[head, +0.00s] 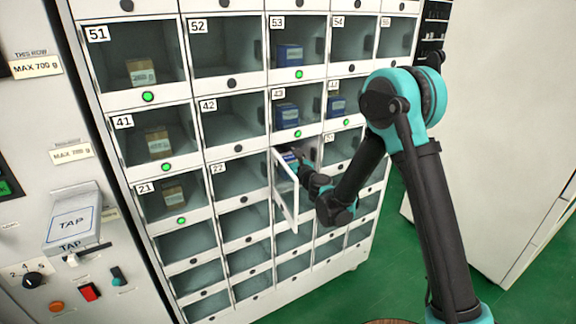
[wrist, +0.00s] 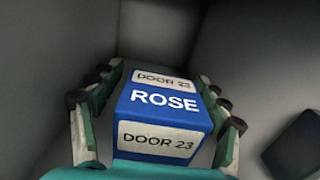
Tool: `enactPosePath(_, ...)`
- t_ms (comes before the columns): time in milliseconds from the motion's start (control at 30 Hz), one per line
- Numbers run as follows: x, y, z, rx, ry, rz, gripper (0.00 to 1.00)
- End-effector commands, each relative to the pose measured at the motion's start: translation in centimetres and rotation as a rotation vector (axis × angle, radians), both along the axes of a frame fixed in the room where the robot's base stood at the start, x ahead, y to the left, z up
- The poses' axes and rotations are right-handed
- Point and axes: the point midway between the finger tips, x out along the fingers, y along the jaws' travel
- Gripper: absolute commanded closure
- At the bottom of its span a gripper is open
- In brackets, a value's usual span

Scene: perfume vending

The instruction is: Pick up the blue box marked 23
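The blue box marked DOOR 23 and ROSE (wrist: 162,103) has white label bands and fills the middle of the wrist view. It sits inside a grey compartment, and part of it shows blue in the head view (head: 289,155). My gripper (wrist: 160,85) reaches into the compartment, with a finger on each side of the box. Narrow gaps show between fingers and box, so it looks open around the box. In the head view the fingertips are hidden inside the compartment.
The compartment's door (head: 286,190) stands open just left of my gripper. Compartment walls are close around the fingers. A dark blue object (wrist: 295,145) shows at the lower right of the wrist view. Other boxes stand in closed compartments, such as a blue one in 53 (head: 290,55).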

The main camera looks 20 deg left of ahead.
Motion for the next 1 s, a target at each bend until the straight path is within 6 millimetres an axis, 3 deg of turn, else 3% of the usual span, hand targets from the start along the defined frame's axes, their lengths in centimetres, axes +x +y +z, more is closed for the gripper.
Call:
enactPosePath(67, 0.0, 0.0, 0.0, 0.0, 0.0, 0.0, 0.37)
enactPosePath(433, 0.0, 0.0, 0.0, 0.0, 0.0, 0.0, 0.82)
enactPosePath(767, 0.0, -0.1, 0.2, 0.0, 0.0, 0.0, 0.85)
enactPosePath(1000, -0.2, -0.3, 1.9, 0.0, 0.0, 0.0, 0.86)
